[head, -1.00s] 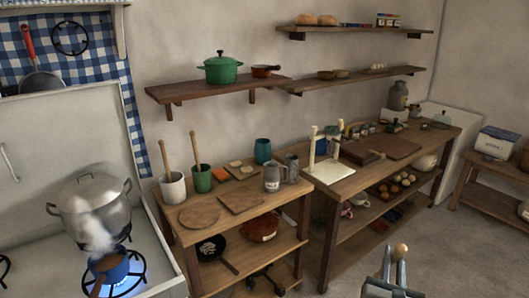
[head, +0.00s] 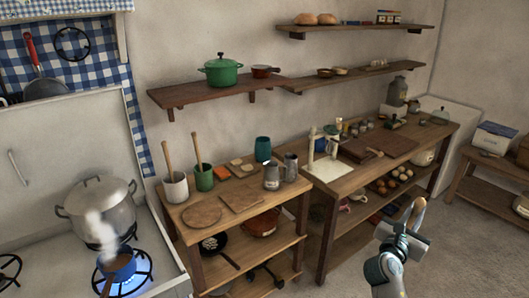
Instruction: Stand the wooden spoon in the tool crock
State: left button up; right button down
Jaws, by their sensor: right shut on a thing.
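My right gripper (head: 411,225) is at the lower right, over the floor in front of the wooden tables. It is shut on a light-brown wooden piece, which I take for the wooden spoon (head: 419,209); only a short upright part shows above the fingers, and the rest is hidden. Two crocks stand on the left table: a white one (head: 175,191) and a green one (head: 204,181), each with a wooden handle rising out of it. I cannot tell which is the tool crock. The gripper is well to the right of both. My left gripper is out of view.
The left table (head: 180,222) also holds a round board (head: 202,214), a square board (head: 241,202), a blue-green cup (head: 263,149) and grey mugs. At left, a steaming blue pan (head: 118,268) and a large pot (head: 98,207) stand on the stove. Open floor lies at the lower right.

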dwell(0.4)
jog(key=s+a+f+n+t+y+b, duration=0.2)
jog(key=s+a+f+n+y+b, duration=0.2)
jog(key=s+a, duration=0.7)
jog(key=s+a+f+n+t+y+b, duration=0.2)
jog(key=s+a+f+n+y+b, duration=0.2)
jog(key=s+a+f+y+b, duration=0.4)
jog(key=s+a+f+b, duration=0.3)
jog(key=s+f, duration=0.1)
jog(key=s, duration=0.1)
jog(key=shift+s+a+f+n+t+y+b, duration=0.15)
jog(key=shift+a+f+n+t+y+b, duration=0.15)
jog(key=shift+f+t+b, duration=0.1)
